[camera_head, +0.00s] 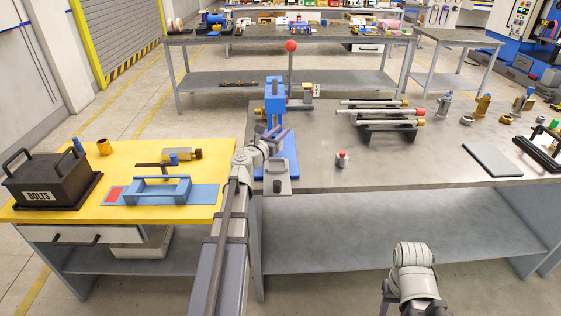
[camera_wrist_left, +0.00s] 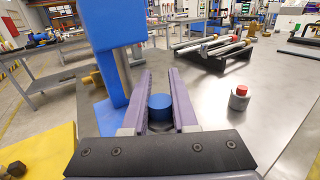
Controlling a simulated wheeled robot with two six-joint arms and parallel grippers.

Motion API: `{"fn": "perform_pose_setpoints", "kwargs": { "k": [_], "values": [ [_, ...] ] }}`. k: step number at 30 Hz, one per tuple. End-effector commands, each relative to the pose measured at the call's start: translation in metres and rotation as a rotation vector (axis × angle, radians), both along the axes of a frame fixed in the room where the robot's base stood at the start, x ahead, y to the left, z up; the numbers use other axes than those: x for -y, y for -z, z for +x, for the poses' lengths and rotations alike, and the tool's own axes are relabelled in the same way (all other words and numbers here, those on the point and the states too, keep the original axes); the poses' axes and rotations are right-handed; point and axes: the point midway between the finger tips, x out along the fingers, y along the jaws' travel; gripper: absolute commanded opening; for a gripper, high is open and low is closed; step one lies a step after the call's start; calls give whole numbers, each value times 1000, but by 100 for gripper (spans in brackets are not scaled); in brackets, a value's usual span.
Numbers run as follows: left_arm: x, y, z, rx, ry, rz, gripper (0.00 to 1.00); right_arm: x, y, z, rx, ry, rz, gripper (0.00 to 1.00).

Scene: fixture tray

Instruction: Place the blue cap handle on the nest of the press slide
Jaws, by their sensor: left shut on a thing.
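My left gripper (camera_head: 275,136) reaches to the blue press (camera_head: 274,98) on the grey bench. In the left wrist view its two purple fingers (camera_wrist_left: 160,98) are shut on the blue cap handle (camera_wrist_left: 159,107), a short round blue piece between them. The press column (camera_wrist_left: 104,45) stands close to the left of the fingers. In the head view the cap is not clearly visible at the fingers. The grey press slide (camera_head: 277,186) sticks out at the front of the press base (camera_head: 291,160). I cannot make out its nest behind the arm.
A red-topped grey piece (camera_head: 342,159) stands to the right of the press. Rods on a black rack (camera_head: 388,131) lie farther right. The yellow table (camera_head: 215,147) at left holds a black bolts box (camera_head: 50,184) and a blue-handled fixture (camera_head: 160,191).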

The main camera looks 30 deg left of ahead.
Motion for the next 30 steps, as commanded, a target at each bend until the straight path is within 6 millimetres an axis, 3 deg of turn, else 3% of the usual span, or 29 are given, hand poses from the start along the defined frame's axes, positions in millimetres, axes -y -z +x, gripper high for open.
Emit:
{"fn": "perform_pose_setpoints", "kwargs": {
  "k": [1,3,13,24,30],
  "values": [
    [0,18,0,0,0,0,0,0,18,0,0,0,0,50],
    [0,27,0,0,0,0,0,0,27,0,0,0,0,50],
    [0,33,0,0,0,0,0,0,33,0,0,-1,0,50],
    [0,73,0,0,0,0,0,0,73,0,0,-1,0,50],
    [0,71,0,0,0,0,0,0,71,0,0,-1,0,50]
  ]
}}
